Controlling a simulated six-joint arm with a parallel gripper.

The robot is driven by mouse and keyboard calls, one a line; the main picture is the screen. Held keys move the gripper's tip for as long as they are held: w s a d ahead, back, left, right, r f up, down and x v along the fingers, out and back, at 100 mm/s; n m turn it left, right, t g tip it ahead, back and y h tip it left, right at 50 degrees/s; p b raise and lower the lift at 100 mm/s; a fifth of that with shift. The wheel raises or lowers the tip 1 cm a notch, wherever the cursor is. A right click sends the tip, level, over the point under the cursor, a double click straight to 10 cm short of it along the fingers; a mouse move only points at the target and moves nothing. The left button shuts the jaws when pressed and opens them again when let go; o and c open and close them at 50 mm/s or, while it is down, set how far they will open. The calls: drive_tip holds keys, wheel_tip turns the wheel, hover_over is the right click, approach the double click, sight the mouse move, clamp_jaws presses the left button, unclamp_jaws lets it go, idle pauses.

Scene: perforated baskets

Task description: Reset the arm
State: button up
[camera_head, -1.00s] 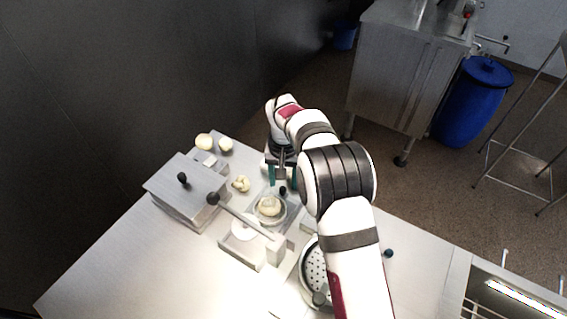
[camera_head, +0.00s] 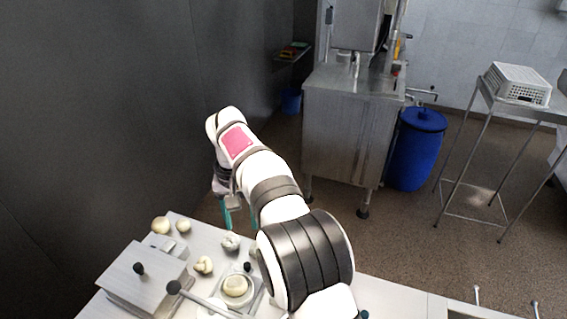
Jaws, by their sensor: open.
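My gripper (camera_head: 240,214) is at the end of my white arm, above the far edge of the light worktable. Its two teal fingers point down and stand apart, with nothing visible between them. A pale lump (camera_head: 231,242) lies on the table just below the fingers. My arm reaches from the bottom of the view up and to the left, bent at the black-ringed joint, and hides part of the table.
A pale round piece (camera_head: 235,286) sits in a shallow dish beside a lever with a dark knob (camera_head: 174,287). A metal box (camera_head: 143,282) stands left. Other pale lumps (camera_head: 160,225) lie near the far edge. A steel cabinet (camera_head: 342,130), blue barrel (camera_head: 417,150) and stand with white basket (camera_head: 517,84) stand behind.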

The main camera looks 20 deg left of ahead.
drive_tip(key=s+d+r+m+y, duration=0.1)
drive_tip(key=s+d+r+m, duration=0.25)
drive_tip(key=d, duration=0.75)
drive_tip(key=s+d+r+m, duration=0.2)
drive_tip(key=s+d+r, duration=0.25)
drive_tip(key=d, duration=0.65)
drive_tip(key=s+d+f+m, duration=0.2)
drive_tip(key=s+d, duration=0.3)
drive_tip(key=s, duration=0.3)
drive_tip(key=s+d+f+m, duration=0.2)
drive_tip(key=s+d, duration=0.3)
drive_tip(key=s, duration=0.3)
drive_tip(key=shift+s+f+m+y, duration=0.35)
drive_tip(key=shift+s+f+y, duration=0.05)
drive_tip(key=shift+f, duration=0.3)
